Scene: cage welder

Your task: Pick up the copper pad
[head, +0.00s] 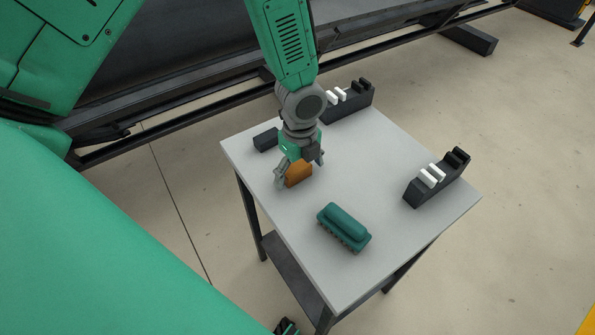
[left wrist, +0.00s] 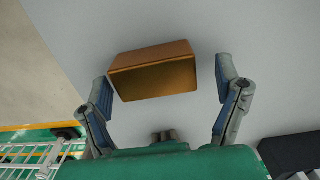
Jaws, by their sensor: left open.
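The copper pad (head: 299,174) is an orange-brown block on the light grey table (head: 330,270), towards its left side in the head view. It also shows in the left wrist view (left wrist: 155,75), lying between and just ahead of the two fingers. My left gripper (head: 299,168) is open above the pad, with a finger to each side of it. In the left wrist view the left gripper (left wrist: 168,105) is spread wider than the pad. A gap shows at the right finger; the left finger is close to the pad's edge. My right gripper is in neither view.
A teal brush-like block (head: 344,227) lies nearer on the table. Two dark holders with white pieces stand at the right (head: 436,178) and the back (head: 347,102). A small dark block (head: 266,140) sits at the back left. The table's middle is clear.

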